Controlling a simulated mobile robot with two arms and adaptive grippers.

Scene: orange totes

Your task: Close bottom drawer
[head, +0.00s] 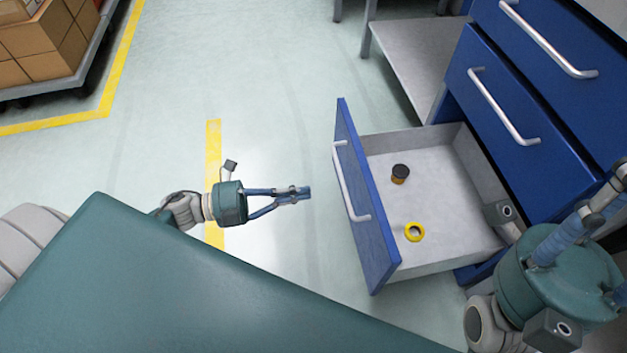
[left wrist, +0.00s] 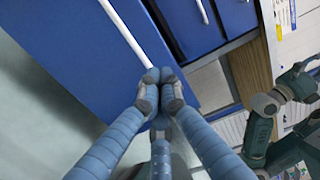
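The bottom drawer is pulled out of the blue cabinet; its grey tray (head: 440,255) is exposed. Its blue front (head: 376,235) carries a pale bar handle (head: 350,185). In the left wrist view the blue front (left wrist: 90,60) and the handle (left wrist: 128,35) show just beyond the fingertips. My left gripper (head: 303,194) is left of the drawer front, its fingertips together and empty, with a small gap to the handle in the head view. My right gripper (head: 604,215) is at the right edge beside the cabinet; its fingertips are not clear.
A grey shelf (head: 415,50) stands behind. Boxes (head: 45,45) are on a cart at the far left. The floor left of the drawer is clear.

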